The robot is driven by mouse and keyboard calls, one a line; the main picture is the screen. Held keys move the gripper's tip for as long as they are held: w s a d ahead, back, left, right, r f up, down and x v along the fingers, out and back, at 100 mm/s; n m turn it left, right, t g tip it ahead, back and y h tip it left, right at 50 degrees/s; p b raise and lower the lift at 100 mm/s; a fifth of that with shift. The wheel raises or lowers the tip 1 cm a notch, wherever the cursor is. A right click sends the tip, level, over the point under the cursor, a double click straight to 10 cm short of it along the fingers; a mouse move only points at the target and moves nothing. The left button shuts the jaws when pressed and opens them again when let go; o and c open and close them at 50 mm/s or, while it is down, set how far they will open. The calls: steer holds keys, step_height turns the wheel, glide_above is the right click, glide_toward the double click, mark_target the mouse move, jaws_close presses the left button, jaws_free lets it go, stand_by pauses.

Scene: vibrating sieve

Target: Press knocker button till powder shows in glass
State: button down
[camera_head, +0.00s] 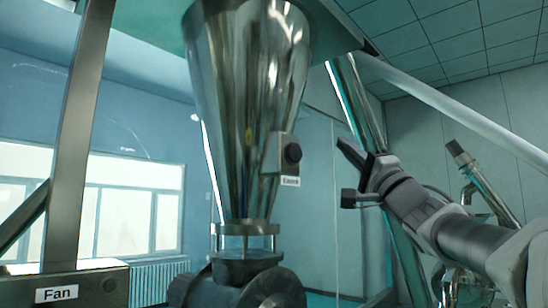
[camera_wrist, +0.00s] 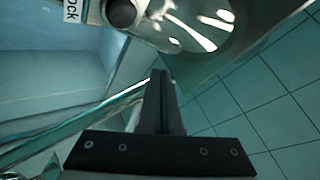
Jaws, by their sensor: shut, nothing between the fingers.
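The knocker button (camera_head: 292,153) is a dark round knob on a small metal box on the right side of the shiny steel hopper (camera_head: 235,90). A small label (camera_head: 290,181) sits under it. The button also shows at the top of the wrist view (camera_wrist: 121,13). The glass (camera_head: 246,240) is a short see-through ring with thin rods below the hopper, and it looks clear. My gripper (camera_head: 347,152) is shut and empty, right of the button and apart from it. Its closed fingers also show in the wrist view (camera_wrist: 160,78), below the button and hopper.
A box labelled Fan (camera_head: 85,288) with a dark knob stands at the lower left by a metal post (camera_head: 80,130). A dark pipe fitting (camera_head: 240,285) lies under the glass. A slanted metal post (camera_head: 360,105) stands behind my gripper. Open air lies between my gripper and the button.

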mark_target(296, 150)
steer(key=w+a, duration=0.6)
stand_by(0.4)
steer(key=shift+w+a+p, duration=0.2)
steer(key=shift+p, duration=0.1)
stand_by(1.7)
steer(key=shift+w+a, duration=0.2)
steer(key=shift+w+a+p, duration=0.45)
steer(key=shift+w+a, duration=0.15)
steer(key=shift+a, duration=0.05)
stand_by(1.3)
stand_by(0.3)
steer(key=shift+s+d, duration=0.8)
steer(key=shift+s, duration=0.1)
